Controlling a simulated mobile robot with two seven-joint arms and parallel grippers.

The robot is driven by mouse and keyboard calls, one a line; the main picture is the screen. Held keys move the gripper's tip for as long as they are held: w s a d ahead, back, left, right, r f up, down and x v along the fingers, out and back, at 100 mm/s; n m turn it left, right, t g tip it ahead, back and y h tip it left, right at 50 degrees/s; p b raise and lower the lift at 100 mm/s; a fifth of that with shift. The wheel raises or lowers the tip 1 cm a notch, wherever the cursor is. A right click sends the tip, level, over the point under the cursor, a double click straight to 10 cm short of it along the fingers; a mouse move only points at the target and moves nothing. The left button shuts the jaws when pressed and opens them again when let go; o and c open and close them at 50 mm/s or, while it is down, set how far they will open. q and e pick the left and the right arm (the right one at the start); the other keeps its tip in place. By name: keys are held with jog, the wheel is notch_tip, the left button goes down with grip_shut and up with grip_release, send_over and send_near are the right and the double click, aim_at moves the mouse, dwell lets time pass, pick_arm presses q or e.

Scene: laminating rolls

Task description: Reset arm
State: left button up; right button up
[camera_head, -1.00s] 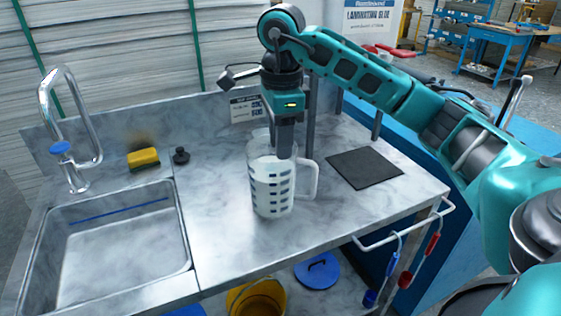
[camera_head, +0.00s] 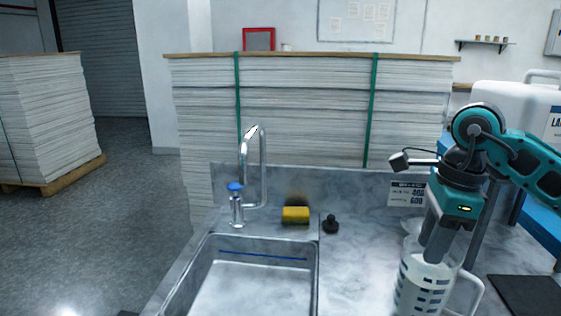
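My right gripper (camera_head: 438,246) comes in from the right and points down at the mouth of a clear measuring jug (camera_head: 418,287) with dark markings. The fingers reach the jug's rim area, and part of them is hidden by the jug. I cannot tell whether they are closed on its wall. The jug appears upright on the grey marble counter, its base cut off by the lower edge. My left gripper does not show.
A sink (camera_head: 250,284) with a chrome faucet (camera_head: 262,165) lies left of the jug. A yellow sponge (camera_head: 295,215) and a black stopper (camera_head: 330,224) sit behind it. A dark mat (camera_head: 527,295) lies right. Paper stacks (camera_head: 310,110) stand behind the counter.

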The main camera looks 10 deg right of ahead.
jog(key=s+a+y, duration=0.3)
jog(key=a+y, duration=0.7)
jog(key=a, duration=1)
jog(key=a+r+m+t+y, duration=0.5)
jog(key=a+r+m+y, duration=0.1)
jog(key=r+m+y, duration=0.25)
jog(key=w+d+m+t+h, duration=0.4)
jog(key=d+m+t+h, duration=0.15)
jog(key=m+t, duration=0.9)
jog(key=d+f+m+g+h, duration=0.1)
jog(key=d+f+m+h, duration=0.95)
jog(key=m, duration=0.45)
jog(key=s+d+f+m+g+h, duration=0.1)
jog(key=s+f+m+g+h, duration=0.1)
jog(key=s+f+m+g, duration=0.45)
jog(key=s+d+f+m+g+h, duration=0.1)
jog(key=s+f+g+h, duration=0.15)
jog(key=f, duration=0.65)
jog(key=s+f+m+g+y, duration=0.1)
jog(key=s+f+g, duration=0.2)
jog(key=s, duration=0.3)
jog(key=s+f+m+g, duration=0.2)
jog(key=s+f+g, duration=0.15)
jog(key=s, duration=0.35)
jog(key=w+a+f+n+t+y, duration=0.1)
jog(key=w+a+f+t+y, duration=0.1)
jog(key=w+f+t, duration=0.5)
notch_tip(320, 180, down, 2)
jog(key=shift+a+f, duration=0.1)
jog(key=shift+a, duration=0.5)
